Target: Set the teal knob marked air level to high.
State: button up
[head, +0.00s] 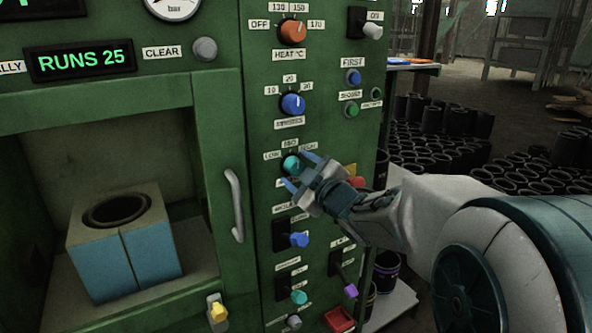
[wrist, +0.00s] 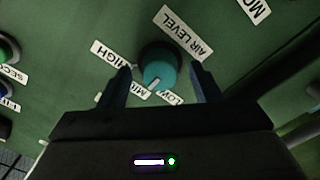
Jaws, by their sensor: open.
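The teal air level knob (head: 291,164) is on the green panel, under the blue minutes knob. It also shows in the wrist view (wrist: 158,72), where its white pointer mark faces the lower left, toward the MID label (wrist: 141,93). The HIGH label (wrist: 118,53) is to the left and the LOW label (wrist: 172,98) is below right, partly hidden by my gripper. My gripper (head: 301,172) is open, its two fingers on either side of the knob in the wrist view (wrist: 162,82). I cannot tell whether they touch it.
The blue minutes knob (head: 293,104) and orange heat knob (head: 293,31) are above. A blue lever (head: 298,239), teal lever (head: 298,297) and purple lever (head: 350,290) are below. A door handle (head: 235,205) is at left. Black sleeves (head: 520,175) stand on the floor at right.

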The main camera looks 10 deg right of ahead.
jog(key=shift+w, duration=0.15)
jog(key=c, duration=1)
jog(key=shift+m, duration=0.3)
jog(key=m, duration=0.4)
jog(key=shift+p, duration=0.4)
jog(key=shift+m+p, duration=0.45)
jog(key=shift+m, duration=1.65)
jog(key=shift+f, duration=0.1)
